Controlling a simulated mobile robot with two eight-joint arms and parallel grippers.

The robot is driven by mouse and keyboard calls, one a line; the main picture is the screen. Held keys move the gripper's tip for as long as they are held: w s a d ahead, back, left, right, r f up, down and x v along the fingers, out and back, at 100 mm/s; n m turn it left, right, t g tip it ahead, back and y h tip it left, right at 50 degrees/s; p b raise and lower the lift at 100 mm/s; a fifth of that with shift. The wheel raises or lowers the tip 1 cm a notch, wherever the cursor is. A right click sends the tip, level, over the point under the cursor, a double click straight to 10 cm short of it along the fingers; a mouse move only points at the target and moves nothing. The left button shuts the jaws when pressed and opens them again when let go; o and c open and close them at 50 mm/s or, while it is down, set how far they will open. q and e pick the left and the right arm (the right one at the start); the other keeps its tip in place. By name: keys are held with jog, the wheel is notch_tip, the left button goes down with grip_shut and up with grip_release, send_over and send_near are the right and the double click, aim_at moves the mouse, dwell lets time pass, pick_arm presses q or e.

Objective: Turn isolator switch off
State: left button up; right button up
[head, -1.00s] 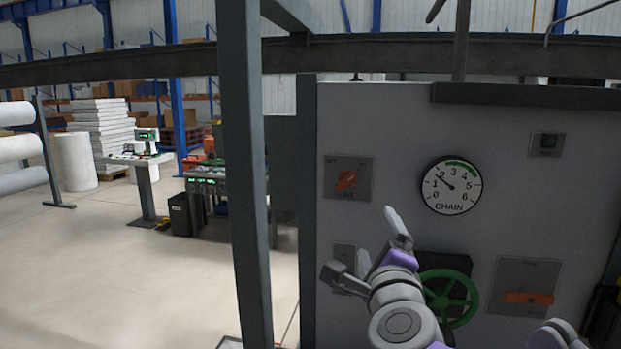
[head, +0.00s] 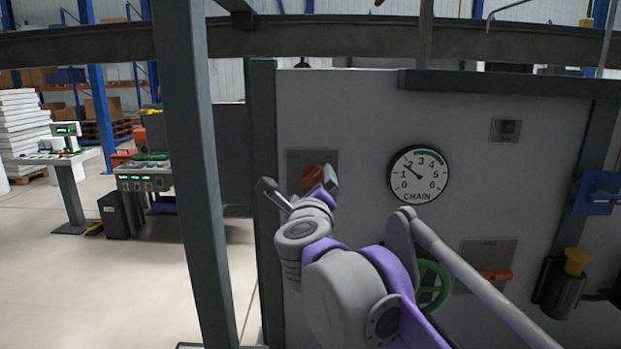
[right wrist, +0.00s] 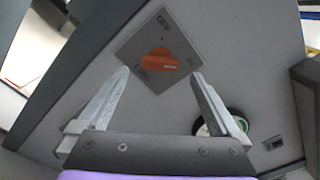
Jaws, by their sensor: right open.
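An orange rotary switch (head: 316,172) sits on a grey square plate (head: 294,158) on the light grey panel. My left gripper is out of view.
A round CHAIN gauge (head: 418,174) is right of the switch. A green handwheel (head: 432,284) is partly behind my arm. A second plate with an orange handle (head: 497,275) is lower right. A grey post (head: 190,150) stands left of the panel, and a beam (head: 340,37) crosses above.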

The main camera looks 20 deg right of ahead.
aim_at(312, 178)
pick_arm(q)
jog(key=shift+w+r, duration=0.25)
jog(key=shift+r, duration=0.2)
pick_arm(e)
jog(key=shift+x, duration=2.05)
jog(key=c, duration=1.4)
